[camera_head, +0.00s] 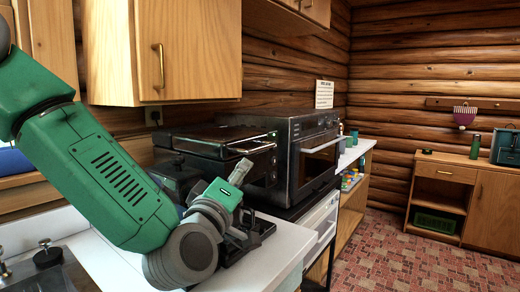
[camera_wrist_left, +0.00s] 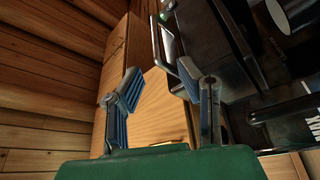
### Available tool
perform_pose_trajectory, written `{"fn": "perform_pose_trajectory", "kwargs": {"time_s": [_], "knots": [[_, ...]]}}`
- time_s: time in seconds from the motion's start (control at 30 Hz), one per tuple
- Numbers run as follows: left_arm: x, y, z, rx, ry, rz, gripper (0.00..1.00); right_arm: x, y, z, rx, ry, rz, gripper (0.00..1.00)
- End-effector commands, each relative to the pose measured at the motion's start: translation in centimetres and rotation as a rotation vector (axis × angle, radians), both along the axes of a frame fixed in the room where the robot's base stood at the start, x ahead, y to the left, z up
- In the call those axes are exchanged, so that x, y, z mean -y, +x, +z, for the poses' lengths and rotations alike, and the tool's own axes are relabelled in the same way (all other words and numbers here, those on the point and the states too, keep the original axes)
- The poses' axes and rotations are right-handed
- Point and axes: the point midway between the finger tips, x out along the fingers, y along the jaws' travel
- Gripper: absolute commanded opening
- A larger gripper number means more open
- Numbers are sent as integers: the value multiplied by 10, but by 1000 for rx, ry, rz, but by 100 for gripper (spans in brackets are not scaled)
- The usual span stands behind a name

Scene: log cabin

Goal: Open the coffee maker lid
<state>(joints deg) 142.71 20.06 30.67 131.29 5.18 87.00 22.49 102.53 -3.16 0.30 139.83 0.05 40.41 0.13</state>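A dark machine that seems to be the coffee maker (camera_head: 172,178) stands on the white counter, largely hidden behind my left gripper (camera_head: 250,202) and arm. Its black base (camera_head: 262,229) shows below the gripper. I cannot make out its lid or whether the lid is open. In the left wrist view my left gripper (camera_wrist_left: 160,84) has its two fingers apart with nothing held between them. A dark appliance (camera_wrist_left: 237,65) with a metal bar lies beyond the right finger there; I cannot tell which appliance it is. My right gripper is in neither view.
A black appliance with a glossy top (camera_head: 215,138) and a steel oven (camera_head: 313,150) stand close behind the gripper. A wooden wall cabinet (camera_head: 185,55) hangs above. Metal-topped fittings (camera_head: 45,252) are at the lower left. Open tiled floor (camera_head: 420,262) lies to the right.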

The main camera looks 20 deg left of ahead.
Motion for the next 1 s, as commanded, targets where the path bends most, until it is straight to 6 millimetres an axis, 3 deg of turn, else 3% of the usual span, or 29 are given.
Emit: {"fn": "perform_pose_trajectory", "kwargs": {"time_s": [0.3,0.5,0.7,1.0], "knots": [[-3,67,13,-1,-1,2,32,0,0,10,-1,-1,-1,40],[-6,102,20,-1,-4,1,32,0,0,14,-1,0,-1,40],[-2,120,24,-1,-2,0,32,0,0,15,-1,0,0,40],[-1,123,25,-2,-1,0,32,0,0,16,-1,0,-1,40]]}}
